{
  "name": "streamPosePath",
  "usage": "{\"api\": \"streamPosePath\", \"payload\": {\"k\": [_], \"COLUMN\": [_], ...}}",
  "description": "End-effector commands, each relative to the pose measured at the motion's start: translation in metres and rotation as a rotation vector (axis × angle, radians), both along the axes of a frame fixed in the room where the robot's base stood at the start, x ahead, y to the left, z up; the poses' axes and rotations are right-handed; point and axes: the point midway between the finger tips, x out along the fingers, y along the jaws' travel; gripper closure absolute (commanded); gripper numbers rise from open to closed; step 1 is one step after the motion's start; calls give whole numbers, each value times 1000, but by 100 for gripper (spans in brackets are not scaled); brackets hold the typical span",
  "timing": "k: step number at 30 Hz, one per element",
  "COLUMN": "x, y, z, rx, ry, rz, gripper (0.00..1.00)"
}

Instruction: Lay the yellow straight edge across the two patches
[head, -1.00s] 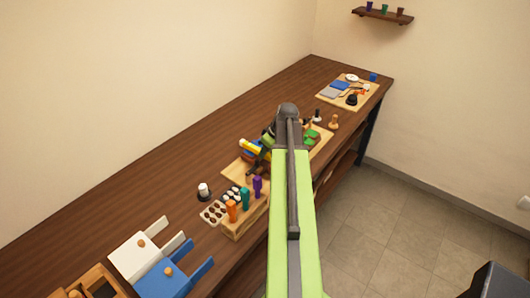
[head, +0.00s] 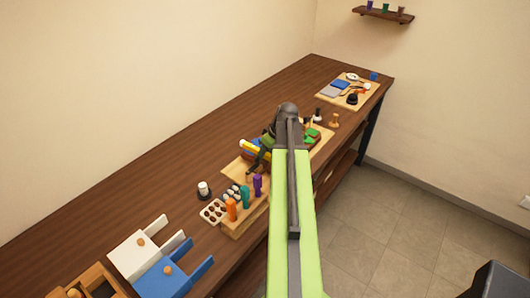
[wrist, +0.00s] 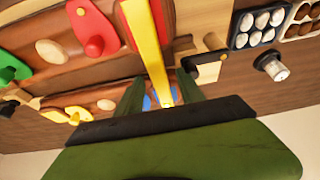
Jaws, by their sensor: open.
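The yellow straight edge (wrist: 147,50) runs lengthwise from the top of the wrist view down to between my fingers. It also shows in the head view (head: 256,149), left of my arm. My gripper (wrist: 163,95) is open, with one dark green finger on each side of the straight edge's near end; I cannot tell whether they touch it. Left of it is a brown leather-like surface with pale ovals (wrist: 51,51), a red piece (wrist: 95,45) and a green piece (wrist: 8,73). I cannot tell which are the two patches. My arm hides much of this in the head view.
A wooden block with orange, teal and purple handles (head: 244,200) stands near the front edge, beside a tray of round pieces (head: 212,212). A white-capped jar (head: 204,189) is left of it. A board with tools (head: 347,92) lies at the far end. The table's back strip is clear.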

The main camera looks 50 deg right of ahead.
Motion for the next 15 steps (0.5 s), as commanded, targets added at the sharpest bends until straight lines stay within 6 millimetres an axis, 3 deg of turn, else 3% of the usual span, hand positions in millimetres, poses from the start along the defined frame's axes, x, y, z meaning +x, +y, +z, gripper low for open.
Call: {"api": "streamPosePath", "payload": {"k": [8, 15], "x": [-5, -23], "y": [0, -1], "z": [16, 64], "rx": [0, 0], "ry": [0, 0], "rz": [-1, -1], "gripper": [55, 55]}}
